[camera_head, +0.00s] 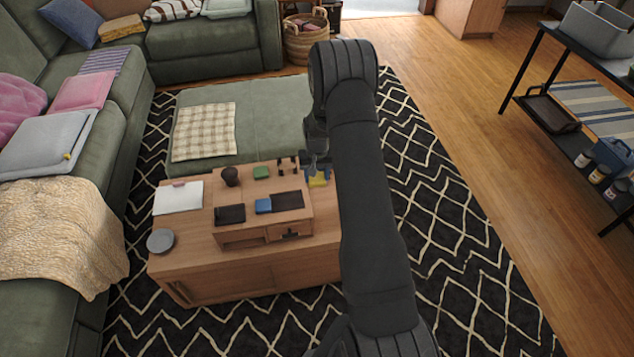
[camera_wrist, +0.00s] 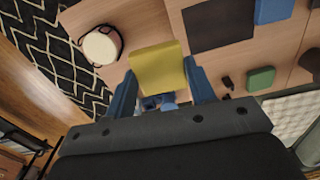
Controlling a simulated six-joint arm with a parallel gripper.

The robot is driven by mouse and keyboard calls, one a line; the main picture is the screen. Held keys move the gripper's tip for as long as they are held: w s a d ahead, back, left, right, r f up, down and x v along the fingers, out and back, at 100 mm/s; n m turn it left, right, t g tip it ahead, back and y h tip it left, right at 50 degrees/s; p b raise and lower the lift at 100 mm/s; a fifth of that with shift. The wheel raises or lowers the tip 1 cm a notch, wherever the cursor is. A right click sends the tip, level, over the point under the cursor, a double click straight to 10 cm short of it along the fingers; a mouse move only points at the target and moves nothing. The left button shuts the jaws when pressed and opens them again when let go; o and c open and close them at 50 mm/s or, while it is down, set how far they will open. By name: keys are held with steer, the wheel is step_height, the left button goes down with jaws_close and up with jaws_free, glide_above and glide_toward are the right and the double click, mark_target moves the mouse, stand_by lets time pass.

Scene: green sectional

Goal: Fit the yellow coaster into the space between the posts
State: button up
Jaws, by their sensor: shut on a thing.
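The yellow coaster (camera_head: 319,181) is a flat square. In the wrist view the coaster (camera_wrist: 158,68) sits between the blue fingers of my gripper (camera_wrist: 162,82), which is shut on it. In the head view my gripper (camera_head: 318,166) is over the right end of the wooden coffee table, partly hidden by my arm. Small dark uprights, which look like the posts (camera_head: 288,166), stand on the raised wooden top, left of my gripper. Small dark pieces, likely the same posts (camera_wrist: 228,84), show right of the coaster in the wrist view. Their gap is too small to judge.
The raised top also holds a green block (camera_head: 261,172), a blue block (camera_head: 263,206), a dark round pot (camera_head: 230,176) and dark flat panels (camera_head: 288,200). A pale round object with a dark loop (camera_wrist: 100,46) is near the coaster. A grey disc (camera_head: 160,241) lies at the left.

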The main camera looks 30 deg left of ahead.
steer(key=w+a+f, duration=0.1)
steer(key=w+a, duration=0.2)
steer(key=a, duration=0.5)
steer(key=w+a+f, duration=0.1)
steer(key=w+a, duration=0.2)
steer(key=a, duration=0.6)
glide_above(287, 168)
steer(key=shift+n, duration=0.4)
steer(key=shift+d+f, duration=0.1)
steer(key=shift+f, duration=2.05)
steer(key=shift+f, duration=1.95)
stand_by(1.6)
